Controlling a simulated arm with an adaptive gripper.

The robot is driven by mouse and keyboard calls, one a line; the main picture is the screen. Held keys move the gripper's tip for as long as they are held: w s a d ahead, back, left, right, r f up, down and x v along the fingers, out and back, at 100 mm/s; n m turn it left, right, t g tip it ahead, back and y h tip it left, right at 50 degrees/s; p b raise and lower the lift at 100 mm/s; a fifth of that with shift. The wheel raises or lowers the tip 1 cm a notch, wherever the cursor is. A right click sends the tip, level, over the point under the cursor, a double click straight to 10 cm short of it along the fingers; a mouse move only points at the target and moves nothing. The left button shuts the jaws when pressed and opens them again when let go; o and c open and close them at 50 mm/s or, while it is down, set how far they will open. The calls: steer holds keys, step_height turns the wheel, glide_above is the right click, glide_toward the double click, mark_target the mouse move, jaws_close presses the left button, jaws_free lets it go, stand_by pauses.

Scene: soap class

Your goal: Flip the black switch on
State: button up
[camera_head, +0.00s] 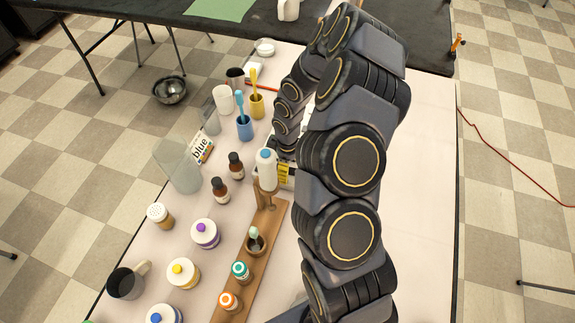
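My arm rises on the right of the table and bends back down near the middle. Its end, with my gripper (284,151), is a dark shape low over the table, mostly covered by my own arm links. Its fingers cannot be made out, so I cannot tell whether it is open or shut. Beside it is a white bottle with a blue top (266,170). A pale object with a yellow label (286,172) shows partly behind my arm. I cannot make out the black switch; it may be hidden behind my arm.
A wooden rack (273,222) holds small bottles. Brown bottles (236,165), a glass beaker (178,165), lidded jars (205,234), a blue cup (245,127) and a yellow cup (257,105) crowd the left side. The right side of the table (430,150) is clear.

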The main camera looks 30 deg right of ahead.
jaws_close()
steer(key=shift+s+d+r+t+y, duration=0.1)
steer(key=shift+s+t+y, duration=0.1)
steer(key=shift+t+y, duration=0.65)
steer(key=shift+y, duration=0.25)
jaws_free()
steer(key=shift+t, duration=0.25)
steer(key=shift+r, duration=0.1)
